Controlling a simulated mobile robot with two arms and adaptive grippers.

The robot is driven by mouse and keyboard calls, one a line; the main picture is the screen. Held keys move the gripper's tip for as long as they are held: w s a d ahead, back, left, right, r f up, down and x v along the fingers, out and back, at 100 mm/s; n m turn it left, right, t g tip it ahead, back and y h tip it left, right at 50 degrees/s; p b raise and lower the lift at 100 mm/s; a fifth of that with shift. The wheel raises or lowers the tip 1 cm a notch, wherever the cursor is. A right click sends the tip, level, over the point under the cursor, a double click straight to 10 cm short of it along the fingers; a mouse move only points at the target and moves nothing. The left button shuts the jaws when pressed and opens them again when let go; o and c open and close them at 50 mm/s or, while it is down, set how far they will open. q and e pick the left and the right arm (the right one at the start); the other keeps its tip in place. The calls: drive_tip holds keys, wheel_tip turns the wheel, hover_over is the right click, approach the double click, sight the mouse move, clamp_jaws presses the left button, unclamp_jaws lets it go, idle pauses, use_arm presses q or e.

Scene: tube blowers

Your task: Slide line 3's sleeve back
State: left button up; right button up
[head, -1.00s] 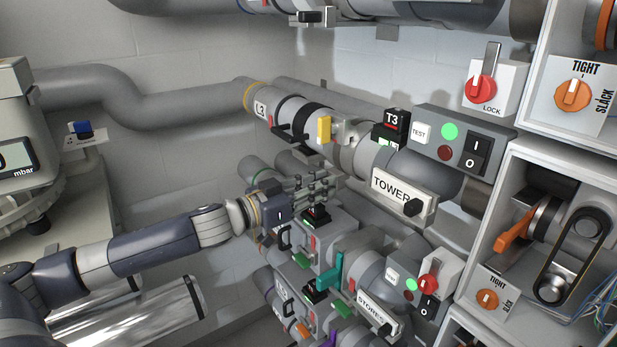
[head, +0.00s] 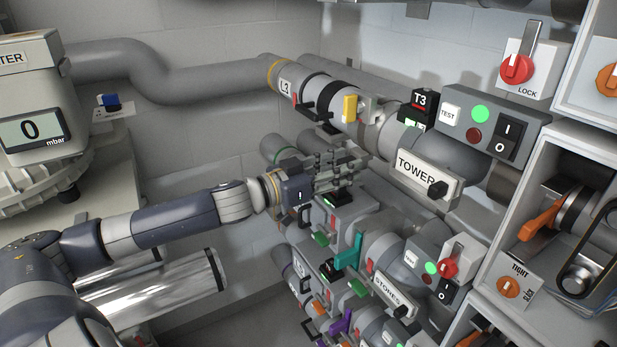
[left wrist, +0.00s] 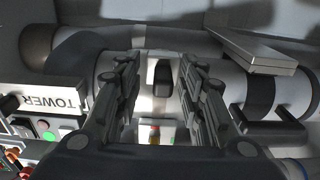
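Line 3's pipe, with its L3 label (head: 286,87), runs across the upper middle of the head view. It carries a dark band (head: 322,87), a black handle (head: 318,109) and a yellow tab (head: 350,108); I cannot tell exactly where the sleeve begins and ends. The handle also shows in the left wrist view (left wrist: 272,131), right of the fingers. My left gripper (head: 342,170) is open below the pipe. In the left wrist view its fingers (left wrist: 157,85) are apart, with a black knob-like part (left wrist: 161,72) seen between them. My right gripper is out of view.
A T3 box (head: 420,102), a TOWER plate (head: 428,175) and a switch panel (head: 480,125) with a lit green lamp stand to the right. Lower lines with a teal lever (head: 349,250) lie below the gripper. A meter (head: 32,130) reading 0 mbar is at left.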

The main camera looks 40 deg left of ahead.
use_arm(q)
drive_tip(key=v, duration=1.1)
drive_tip(key=shift+s, duration=0.25)
idle(0.6)
drive_tip(key=shift+d, duration=0.1)
drive_tip(key=shift+f, duration=0.1)
idle(0.3)
